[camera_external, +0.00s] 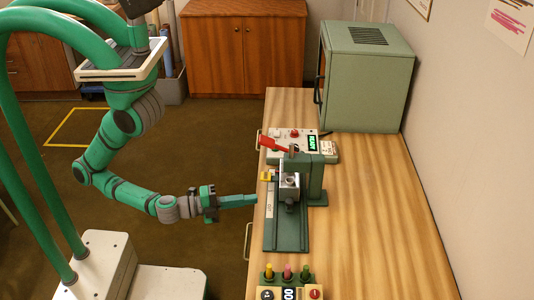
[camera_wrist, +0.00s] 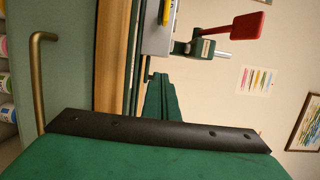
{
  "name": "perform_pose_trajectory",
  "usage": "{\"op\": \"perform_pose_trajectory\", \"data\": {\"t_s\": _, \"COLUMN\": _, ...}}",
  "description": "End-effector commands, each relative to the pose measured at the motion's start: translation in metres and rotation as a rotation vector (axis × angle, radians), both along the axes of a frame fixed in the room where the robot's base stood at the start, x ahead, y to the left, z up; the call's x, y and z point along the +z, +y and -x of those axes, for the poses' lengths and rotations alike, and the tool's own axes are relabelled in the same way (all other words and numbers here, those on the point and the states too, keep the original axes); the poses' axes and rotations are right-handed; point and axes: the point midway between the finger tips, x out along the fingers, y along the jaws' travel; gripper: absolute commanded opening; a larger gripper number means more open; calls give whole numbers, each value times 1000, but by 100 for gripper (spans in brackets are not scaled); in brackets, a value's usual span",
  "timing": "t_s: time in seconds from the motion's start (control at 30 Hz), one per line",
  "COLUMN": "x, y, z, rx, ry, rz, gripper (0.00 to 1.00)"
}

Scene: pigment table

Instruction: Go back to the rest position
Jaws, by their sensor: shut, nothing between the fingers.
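My gripper (camera_external: 255,199) is at the left edge of the wooden table (camera_external: 370,220), at the end of my bent green arm. Its green fingers are shut and empty, pointing right toward the green press (camera_external: 313,178). In the external view the fingertips look close to the table edge; whether they touch it I cannot tell. In the wrist view the closed fingers (camera_wrist: 162,102) show beyond a black bar, with the red lever (camera_wrist: 235,36) of the press at upper right.
A control box (camera_external: 320,150) with a green display stands behind the press, and a pale green cabinet (camera_external: 365,78) at the table's back. Another panel with coloured knobs (camera_external: 287,275) sits at the front. A brass handle (camera_wrist: 37,75) shows in the wrist view. Floor left of the table is open.

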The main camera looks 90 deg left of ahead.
Motion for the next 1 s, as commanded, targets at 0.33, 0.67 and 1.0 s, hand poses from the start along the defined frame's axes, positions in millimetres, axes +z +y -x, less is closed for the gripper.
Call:
{"op": "perform_pose_trajectory", "data": {"t_s": 0.33, "x": 0, "y": 0, "z": 0, "rx": 0, "ry": 0, "rz": 0, "gripper": 0}}
{"op": "perform_pose_trajectory", "data": {"t_s": 0.67, "x": -54, "y": 25, "z": 28, "rx": 72, "ry": 144, "rz": 247, "gripper": 0}}
{"op": "perform_pose_trajectory", "data": {"t_s": 1.0, "x": -109, "y": -4, "z": 80, "rx": -32, "ry": 291, "rz": 826, "gripper": 0}}
